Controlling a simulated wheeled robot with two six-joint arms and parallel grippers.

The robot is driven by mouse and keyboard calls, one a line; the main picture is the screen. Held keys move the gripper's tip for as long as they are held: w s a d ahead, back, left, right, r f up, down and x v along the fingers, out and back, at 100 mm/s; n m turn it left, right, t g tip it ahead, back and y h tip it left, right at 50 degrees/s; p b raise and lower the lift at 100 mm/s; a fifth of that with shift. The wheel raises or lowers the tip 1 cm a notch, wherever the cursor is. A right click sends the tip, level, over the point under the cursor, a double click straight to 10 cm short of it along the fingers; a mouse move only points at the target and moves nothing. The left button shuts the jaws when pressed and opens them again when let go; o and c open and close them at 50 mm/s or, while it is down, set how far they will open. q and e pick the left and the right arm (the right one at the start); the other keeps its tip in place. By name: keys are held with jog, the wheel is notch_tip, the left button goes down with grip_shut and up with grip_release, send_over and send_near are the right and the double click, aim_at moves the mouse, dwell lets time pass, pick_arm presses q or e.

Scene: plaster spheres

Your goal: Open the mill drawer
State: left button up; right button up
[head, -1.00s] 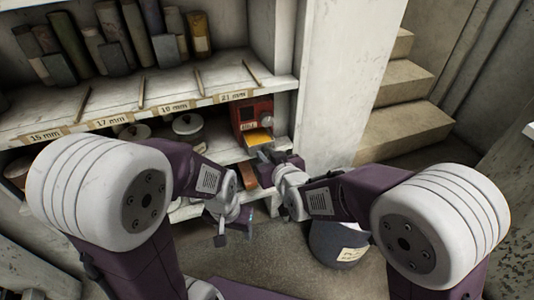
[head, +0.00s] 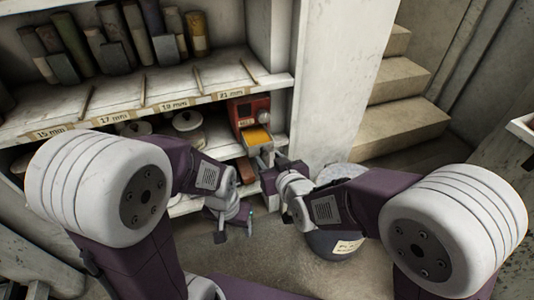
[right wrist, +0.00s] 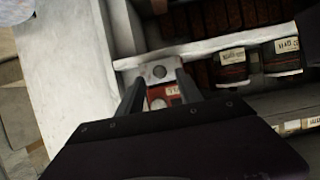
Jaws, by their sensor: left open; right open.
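The mill (head: 248,108) is a small red box on the shelf under the "21 mm" label. Its drawer (head: 258,137) stands pulled out at the front and holds something yellow-orange. My left gripper (head: 235,232) is open and empty, lower down, above the floor.
Lidded pots (head: 188,125) stand left of the mill under the upper shelf, and books (head: 110,45) stand above. A white pillar (head: 335,90) is close on the right. A dark labelled tub (head: 335,243) stands on the floor behind my right arm. Stairs (head: 400,105) are at the right.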

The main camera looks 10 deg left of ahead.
pick_arm(q)
notch_tip(320, 180, up, 2)
jog(key=shift+p, duration=0.55)
pick_arm(e)
jog(key=v, duration=0.6)
jog(key=shift+d, duration=0.1)
